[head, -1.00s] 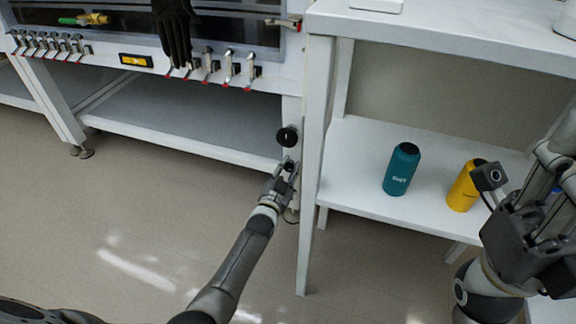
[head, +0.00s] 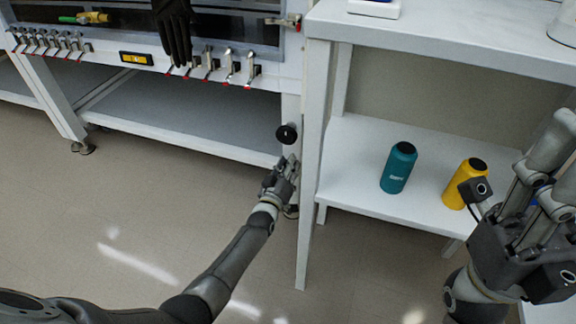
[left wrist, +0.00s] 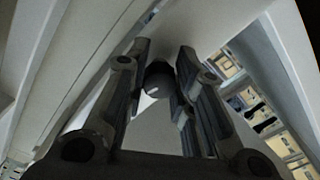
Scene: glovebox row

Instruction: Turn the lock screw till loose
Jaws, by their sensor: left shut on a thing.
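My left gripper (head: 290,165) is at the white post of the glovebox stand, just below a round black knob (head: 287,134). In the left wrist view its two fingers (left wrist: 160,85) are closed on both sides of a dark round knob (left wrist: 158,74), which I take to be the lock screw. In the head view the fingers hide this screw. The black knob above stays clear of the fingers. My right gripper (head: 540,185) is at the right edge, in front of the shelf and away from the post; its opening cannot be made out.
A white shelf unit (head: 312,190) stands close to the right of the post. A teal bottle (head: 398,168) and a yellow bottle (head: 464,184) stand on its lower shelf. The floor is clear.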

